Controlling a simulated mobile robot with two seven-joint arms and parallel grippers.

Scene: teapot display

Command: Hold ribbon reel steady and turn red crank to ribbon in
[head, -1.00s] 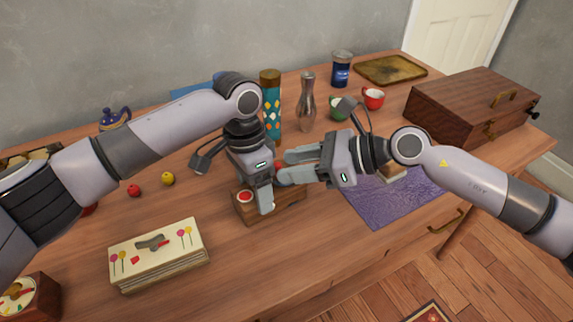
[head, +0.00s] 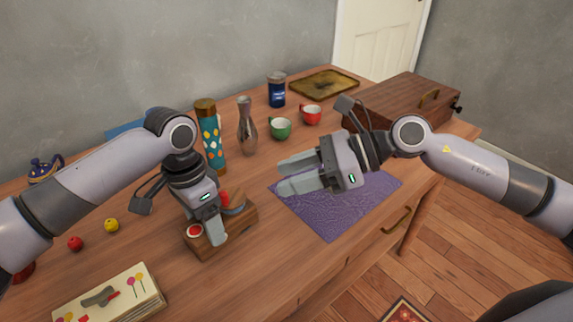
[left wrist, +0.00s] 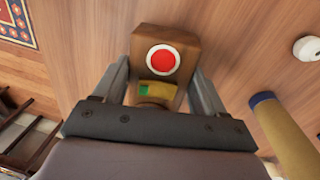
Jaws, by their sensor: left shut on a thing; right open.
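The ribbon reel (head: 246,218) is a brown wooden block on the table, with a red and white round disc (head: 195,231) on one end. My left gripper (head: 212,226) is shut on the reel from above, and its fingers cover part of it. In the left wrist view the reel (left wrist: 184,40) sits between the two fingers, disc facing the camera. A small red part (head: 223,197), perhaps the red crank, shows behind the left gripper beside a grey-blue curved piece; most is hidden. My right gripper (head: 283,177) is open and empty, right of the reel and above the purple mat.
The purple mat (head: 335,215) lies to the right. Behind stand a patterned cylinder (head: 213,150), a metal vase (head: 247,130), a green cup (head: 280,128) and a red cup (head: 311,115). A wooden case (head: 390,105) is at the back right. A decorated box (head: 110,295) lies front left.

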